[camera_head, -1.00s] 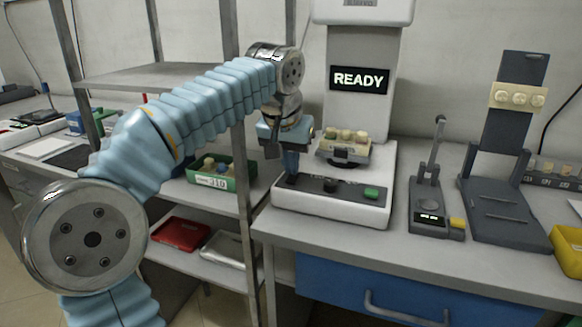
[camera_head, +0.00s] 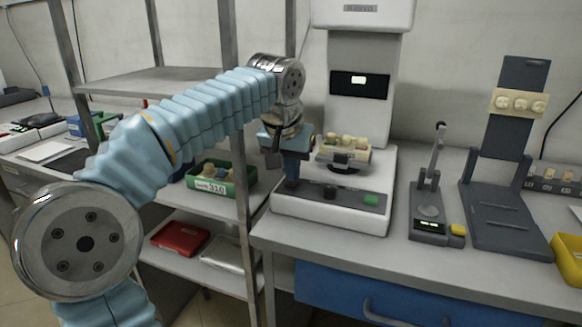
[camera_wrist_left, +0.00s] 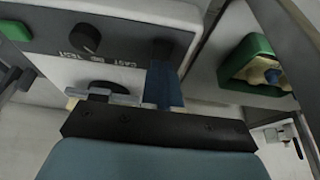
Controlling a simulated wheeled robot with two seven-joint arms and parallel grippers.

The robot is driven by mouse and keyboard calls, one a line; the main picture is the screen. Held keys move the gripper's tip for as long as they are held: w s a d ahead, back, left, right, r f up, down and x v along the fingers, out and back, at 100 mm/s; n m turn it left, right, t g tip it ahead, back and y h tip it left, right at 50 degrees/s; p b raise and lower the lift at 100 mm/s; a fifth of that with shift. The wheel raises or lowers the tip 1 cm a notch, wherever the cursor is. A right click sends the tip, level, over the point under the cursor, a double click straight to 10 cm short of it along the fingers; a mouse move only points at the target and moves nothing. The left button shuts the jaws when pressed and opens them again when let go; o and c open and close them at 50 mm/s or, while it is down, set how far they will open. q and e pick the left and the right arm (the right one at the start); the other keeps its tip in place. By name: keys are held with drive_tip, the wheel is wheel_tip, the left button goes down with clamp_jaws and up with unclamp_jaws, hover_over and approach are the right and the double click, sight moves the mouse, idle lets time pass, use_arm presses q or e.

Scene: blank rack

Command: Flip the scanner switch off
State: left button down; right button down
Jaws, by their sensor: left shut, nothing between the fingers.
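The white scanner (camera_head: 350,205) stands on the bench. Its dark screen (camera_head: 360,84) shows only a small bright patch. Its front panel has a dark knob (camera_head: 330,191) and a green button (camera_head: 371,200). The knob also shows in the left wrist view (camera_wrist_left: 85,38). My left gripper (camera_head: 292,180) is shut and empty, pointing down at the left end of the panel. In the left wrist view its blue fingers (camera_wrist_left: 163,80) cover that end of the panel, so the switch there is hidden. I cannot tell whether they touch it. My right gripper is not in view.
A cream block with pale pieces (camera_head: 343,152) sits on the scanner's stage. A green bin (camera_head: 222,188) is on the shelf to the left. A small grey press (camera_head: 429,205) and a dark stand (camera_head: 505,215) are to the right.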

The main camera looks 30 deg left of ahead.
use_arm(q)
drive_tip(key=shift+s+f, duration=0.1)
drive_tip(key=shift+f, duration=0.6)
drive_tip(key=shift+s+d+f+b, duration=0.1)
drive_tip(key=shift+s+f+b, duration=0.05)
drive_tip(key=shift+s+b, duration=0.15)
drive_tip(key=shift+s, duration=0.35)
drive_tip(key=shift+r+p, duration=0.45)
drive_tip(key=shift+r, duration=0.1)
drive_tip(key=p+v, duration=0.1)
drive_tip(key=v, duration=0.1)
drive_tip(key=shift+w+r+p, duration=0.1)
drive_tip(key=shift+r+p, duration=0.25)
drive_tip(key=shift+r, duration=0.1)
drive_tip(key=a+v, duration=0.1)
drive_tip(key=v, duration=1)
drive_tip(key=shift+w+d+r, duration=0.15)
drive_tip(key=shift+d+r, duration=0.15)
drive_tip(key=shift+d, duration=0.2)
